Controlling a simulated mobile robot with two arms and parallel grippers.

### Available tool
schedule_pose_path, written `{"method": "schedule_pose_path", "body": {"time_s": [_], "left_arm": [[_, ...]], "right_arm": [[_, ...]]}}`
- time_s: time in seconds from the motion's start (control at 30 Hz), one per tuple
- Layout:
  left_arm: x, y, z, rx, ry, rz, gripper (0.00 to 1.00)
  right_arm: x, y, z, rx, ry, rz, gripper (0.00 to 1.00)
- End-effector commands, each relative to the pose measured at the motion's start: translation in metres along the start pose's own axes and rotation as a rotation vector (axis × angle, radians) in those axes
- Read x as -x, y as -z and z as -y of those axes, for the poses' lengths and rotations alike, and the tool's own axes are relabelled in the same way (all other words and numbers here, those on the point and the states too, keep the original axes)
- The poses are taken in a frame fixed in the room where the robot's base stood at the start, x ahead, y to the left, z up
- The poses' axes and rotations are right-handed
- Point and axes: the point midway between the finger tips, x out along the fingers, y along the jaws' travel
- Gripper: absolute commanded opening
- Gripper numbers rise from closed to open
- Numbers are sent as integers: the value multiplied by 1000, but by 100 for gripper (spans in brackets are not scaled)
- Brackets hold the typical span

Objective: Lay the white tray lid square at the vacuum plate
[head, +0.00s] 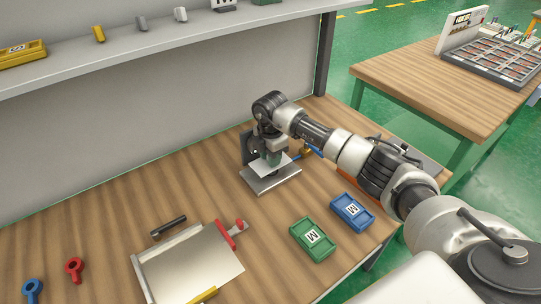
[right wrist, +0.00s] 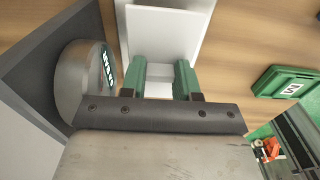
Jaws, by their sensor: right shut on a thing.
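The white tray lid (head: 269,168) is a flat white piece low over the square metal vacuum plate (head: 271,182) in the head view. My right gripper (head: 273,157) points down there and is shut on the lid. In the right wrist view the lid (right wrist: 160,32) spreads out beyond the green fingers (right wrist: 160,82), which hold its near part. I cannot tell whether the lid touches the plate or lines up square with it. My left gripper is not in view.
A dark upright block (head: 248,149) stands behind the plate; a round metal part (right wrist: 85,82) is close in the wrist view. A green case (head: 313,238) and a blue case (head: 352,211) lie to the front right. A large metal sheet (head: 190,268) lies front left.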

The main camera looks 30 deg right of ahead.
Motion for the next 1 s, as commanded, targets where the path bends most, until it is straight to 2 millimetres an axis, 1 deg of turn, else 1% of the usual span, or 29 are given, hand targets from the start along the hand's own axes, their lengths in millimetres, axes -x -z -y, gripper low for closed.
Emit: {"method": "schedule_pose_path", "body": {"time_s": [0.1, 0.47, 1.0], "left_arm": [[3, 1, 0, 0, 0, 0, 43], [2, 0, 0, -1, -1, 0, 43], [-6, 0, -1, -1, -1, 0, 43]], "right_arm": [[1, 0, 0, -1, 0, 1, 0], [-1, 0, 0, -1, 0, 0, 0], [-14, 0, 0, 0, 0, 0, 0]]}}
